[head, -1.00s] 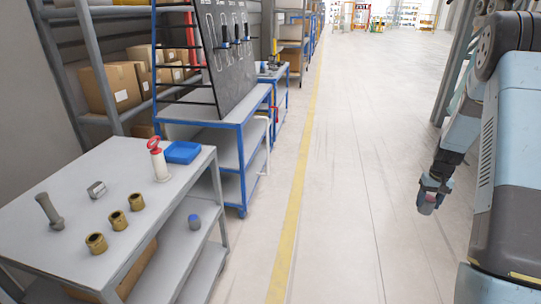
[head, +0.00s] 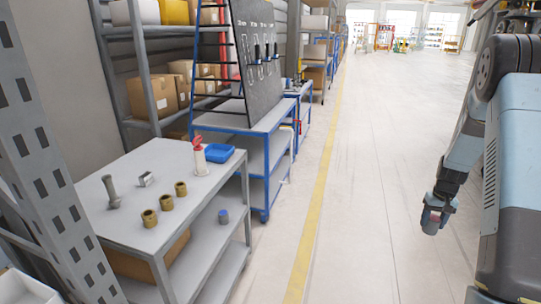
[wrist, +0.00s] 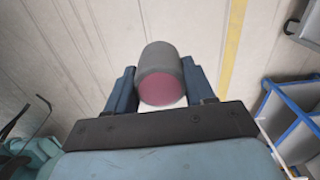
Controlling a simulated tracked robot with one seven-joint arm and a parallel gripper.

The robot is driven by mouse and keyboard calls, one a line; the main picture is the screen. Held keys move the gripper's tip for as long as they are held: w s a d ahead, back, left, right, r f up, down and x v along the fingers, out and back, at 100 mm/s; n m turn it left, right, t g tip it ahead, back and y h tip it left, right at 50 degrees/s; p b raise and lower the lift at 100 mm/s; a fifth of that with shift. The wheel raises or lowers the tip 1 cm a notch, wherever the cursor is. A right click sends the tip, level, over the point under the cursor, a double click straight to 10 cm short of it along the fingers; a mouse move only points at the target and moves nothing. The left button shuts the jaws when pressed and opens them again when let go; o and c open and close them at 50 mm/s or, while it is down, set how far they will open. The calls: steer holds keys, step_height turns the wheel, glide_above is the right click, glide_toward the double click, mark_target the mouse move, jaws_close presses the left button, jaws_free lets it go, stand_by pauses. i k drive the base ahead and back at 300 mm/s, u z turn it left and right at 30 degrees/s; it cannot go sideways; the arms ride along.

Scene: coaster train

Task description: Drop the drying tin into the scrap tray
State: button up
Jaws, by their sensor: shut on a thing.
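My gripper (head: 437,205) hangs over the open floor at the right of the head view, shut on a small tin (head: 430,225). In the wrist view the tin (wrist: 168,58) is a dark grey cylinder with a dull red end, between the two fingers of my gripper (wrist: 161,88). A shallow blue tray (head: 220,153) lies on the far right corner of the grey workbench (head: 135,235), well left of my gripper. No label shows whether it is the scrap tray. Which tin is the drying one is not marked.
The bench holds a red-and-white pump bottle (head: 199,158), a grey bolt (head: 111,190), a small metal block (head: 146,179) and brass rings (head: 165,202). A perforated post (head: 50,170) is at left. The aisle floor is clear.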

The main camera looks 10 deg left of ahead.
mark_target(221, 154)
steer(key=z, duration=2.1)
steer(key=i, duration=0.15)
steer(key=u, duration=3.1)
